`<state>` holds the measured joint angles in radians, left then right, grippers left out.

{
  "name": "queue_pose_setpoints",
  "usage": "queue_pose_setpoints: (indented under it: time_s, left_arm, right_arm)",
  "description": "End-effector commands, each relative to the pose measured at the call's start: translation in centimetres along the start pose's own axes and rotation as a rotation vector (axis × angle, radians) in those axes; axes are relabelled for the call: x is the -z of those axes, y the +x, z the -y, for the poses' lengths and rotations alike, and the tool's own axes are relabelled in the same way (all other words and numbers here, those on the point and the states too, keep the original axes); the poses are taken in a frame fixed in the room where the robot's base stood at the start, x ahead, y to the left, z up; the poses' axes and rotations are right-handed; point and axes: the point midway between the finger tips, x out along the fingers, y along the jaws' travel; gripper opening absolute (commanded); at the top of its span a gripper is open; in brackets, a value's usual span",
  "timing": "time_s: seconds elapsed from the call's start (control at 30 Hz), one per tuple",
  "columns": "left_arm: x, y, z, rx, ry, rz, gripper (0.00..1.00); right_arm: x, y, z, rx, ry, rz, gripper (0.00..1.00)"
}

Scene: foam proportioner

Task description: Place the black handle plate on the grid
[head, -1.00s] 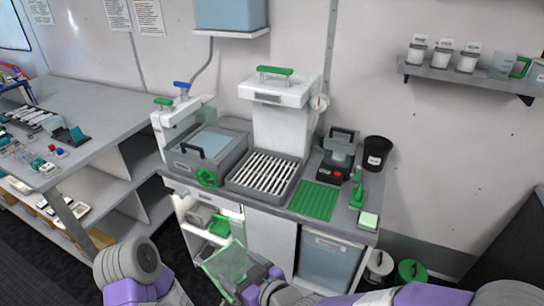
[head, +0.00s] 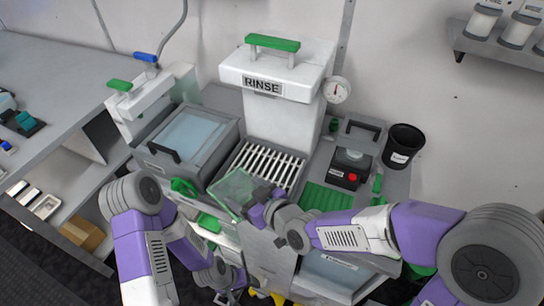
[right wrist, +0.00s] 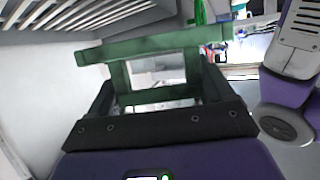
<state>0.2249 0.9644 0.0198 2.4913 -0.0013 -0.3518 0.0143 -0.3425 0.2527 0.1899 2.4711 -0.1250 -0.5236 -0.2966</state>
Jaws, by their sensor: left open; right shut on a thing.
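My right gripper (head: 252,207) is shut on a pale green, see-through plate (head: 230,188), held tilted at the front edge of the grid. In the right wrist view the held plate (right wrist: 150,44) shows a dark green bar and frame between the dark fingers (right wrist: 155,100). I cannot make out a black handle on it. The grid (head: 262,164), pale slats in a grey tray, lies in the counter below the white RINSE unit; the plate and gripper hide its front part. My left gripper (head: 232,292) is open, low in front of the cabinet, partly cut off.
A grey basin (head: 190,140) with a black handle is left of the grid. A green ribbed mat (head: 328,197), a black device with a red button (head: 350,172) and a black cup (head: 402,146) are to the right. The white RINSE unit (head: 280,100) blocks the back.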

Motion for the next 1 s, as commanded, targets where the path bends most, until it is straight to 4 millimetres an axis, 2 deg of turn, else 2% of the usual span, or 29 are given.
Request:
queue_pose_setpoints:
  time_s: [0.03,0.3,0.5,0.63,0.7,0.8,1.0]
  left_arm:
    - [0.0,-0.1,0.0,0.0,0.0,0.0,0.78]
    - [0.0,-1.0,-0.4,0.0,0.0,-0.001,0.78]
    - [-0.1,-2.0,-0.8,0.0,0.0,-0.001,0.78]
    - [-0.1,-2.7,-1.0,0.0,0.0,-0.001,0.78]
    - [-0.1,-2.5,-0.9,0.0,0.0,-0.001,0.78]
    - [-0.1,-1.8,-0.7,0.0,0.0,-0.001,0.78]
    - [0.0,-1.4,-0.5,0.0,0.0,-0.001,0.78]
  right_arm:
    - [0.4,0.5,-1.5,-0.008,0.004,-0.005,0.33]
    - [1.4,2.9,-8.1,-0.008,0.004,-0.003,0.33]
    - [2.2,4.7,-12.7,-0.006,0.005,-0.004,0.33]
    - [2.7,5.6,-15.2,-0.004,0.004,-0.004,0.33]
    - [2.2,6.1,-15.7,-0.002,0.003,-0.002,0.33]
    - [0.9,6.6,-15.4,0.0,0.0,-0.002,0.33]
    - [-0.1,7.0,-15.4,0.0,0.001,-0.004,0.33]
